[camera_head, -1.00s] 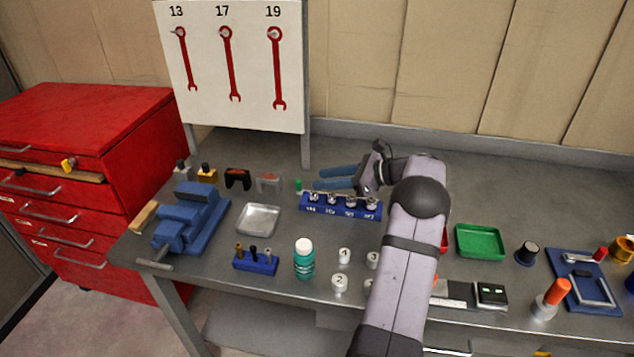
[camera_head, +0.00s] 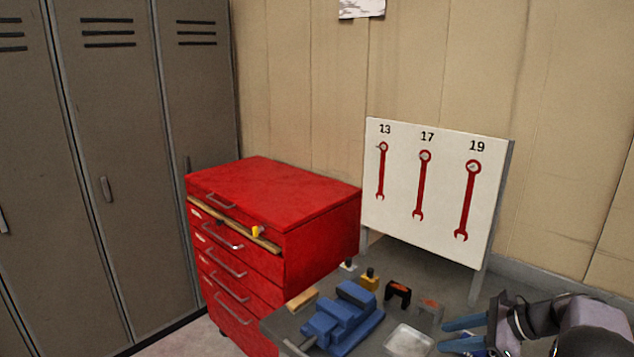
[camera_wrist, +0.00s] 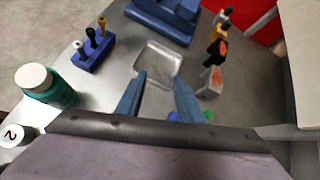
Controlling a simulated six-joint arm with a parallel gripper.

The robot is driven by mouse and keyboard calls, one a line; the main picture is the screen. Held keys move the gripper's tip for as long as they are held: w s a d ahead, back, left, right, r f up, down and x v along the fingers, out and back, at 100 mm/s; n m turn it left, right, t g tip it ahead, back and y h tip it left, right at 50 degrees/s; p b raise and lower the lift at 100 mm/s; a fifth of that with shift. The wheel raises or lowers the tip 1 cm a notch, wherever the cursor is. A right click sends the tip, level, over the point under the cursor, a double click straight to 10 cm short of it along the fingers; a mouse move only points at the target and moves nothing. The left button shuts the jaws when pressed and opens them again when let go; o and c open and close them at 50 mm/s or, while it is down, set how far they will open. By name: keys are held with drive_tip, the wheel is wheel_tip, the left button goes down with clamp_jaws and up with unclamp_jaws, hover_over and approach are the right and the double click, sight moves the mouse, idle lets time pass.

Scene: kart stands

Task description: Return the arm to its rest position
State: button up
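My gripper (camera_head: 446,336) is at the lower right of the head view, with its two blue fingers apart. The wrist view also shows the fingers (camera_wrist: 159,92) apart, with nothing held between them. They are above the bench, and the square metal tray (camera_wrist: 160,62) lies just beyond their tips. The tray also shows at the bottom edge of the head view (camera_head: 408,341). My forearm is mostly out of the head view.
A blue vise (camera_head: 345,320) and small blocks (camera_head: 398,294) stand left of my gripper. A wrench board (camera_head: 430,195) rises behind. A red cabinet (camera_head: 270,200) stands left. In the wrist view, a teal bottle (camera_wrist: 48,88) and blue bit holder (camera_wrist: 93,52) are left.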

drive_tip(key=s+a+r+n+g+h+p, duration=0.35)
drive_tip(key=s+a+n+g+h, duration=0.2)
drive_tip(key=s+a+n, duration=0.85)
drive_tip(key=s+a+f+n+h, duration=0.1)
drive_tip(key=s+a+f+n, duration=0.1)
drive_tip(key=s+f+n, duration=0.2)
drive_tip(key=s+a+f+n+h+b, duration=0.1)
drive_tip(key=s+f+n, duration=0.3)
drive_tip(key=s, duration=0.4)
drive_tip(key=shift+a+n, duration=0.45)
drive_tip(key=shift+n, duration=0.05)
drive_tip(key=shift+g, duration=0.25)
